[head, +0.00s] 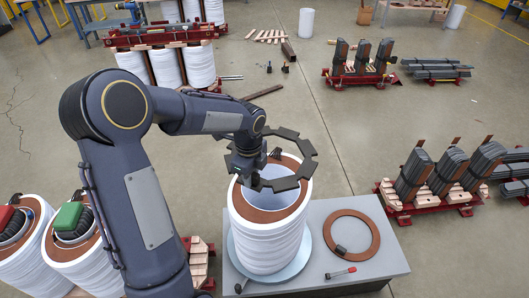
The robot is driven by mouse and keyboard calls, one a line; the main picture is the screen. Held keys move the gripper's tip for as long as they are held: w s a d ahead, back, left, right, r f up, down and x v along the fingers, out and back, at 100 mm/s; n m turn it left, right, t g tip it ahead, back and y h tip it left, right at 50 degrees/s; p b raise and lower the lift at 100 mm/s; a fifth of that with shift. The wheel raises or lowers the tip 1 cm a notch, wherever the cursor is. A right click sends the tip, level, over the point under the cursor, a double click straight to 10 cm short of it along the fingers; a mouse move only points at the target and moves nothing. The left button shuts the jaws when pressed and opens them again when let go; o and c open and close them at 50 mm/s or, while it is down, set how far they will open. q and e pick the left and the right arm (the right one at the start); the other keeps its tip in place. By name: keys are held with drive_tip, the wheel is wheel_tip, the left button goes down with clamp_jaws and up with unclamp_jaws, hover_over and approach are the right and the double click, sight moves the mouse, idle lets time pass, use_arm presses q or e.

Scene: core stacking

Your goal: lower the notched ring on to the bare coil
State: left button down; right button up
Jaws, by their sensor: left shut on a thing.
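The notched ring (308,150) is a dark grey, flat ring with notches around its rim. My left gripper (247,172) is shut on its left side and holds it in the air, over the back part of the coil as seen in the head view. The bare coil (268,243) is a white wound cylinder with a brown top face and an open middle. It stands upright on a pale round plate on a grey table (375,262). The ring and my arm hide part of the coil's top. The gap between ring and coil is hard to judge. My right gripper is not in view.
Two coils with red and green tops (70,216) stand at left. Red racks with dark cores (440,180) stand at right.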

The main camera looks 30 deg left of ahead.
use_arm(q)
drive_tip(key=shift+w+a+r, duration=0.1)
drive_tip(key=shift+w+r, duration=0.15)
drive_tip(key=shift+s, duration=0.1)
drive_tip(key=shift+f+b, duration=0.15)
drive_tip(key=shift+b, duration=0.25)
drive_tip(key=shift+f+b, duration=1.05)
drive_tip(key=shift+f, duration=0.55)
drive_tip(key=shift+f, duration=0.1)
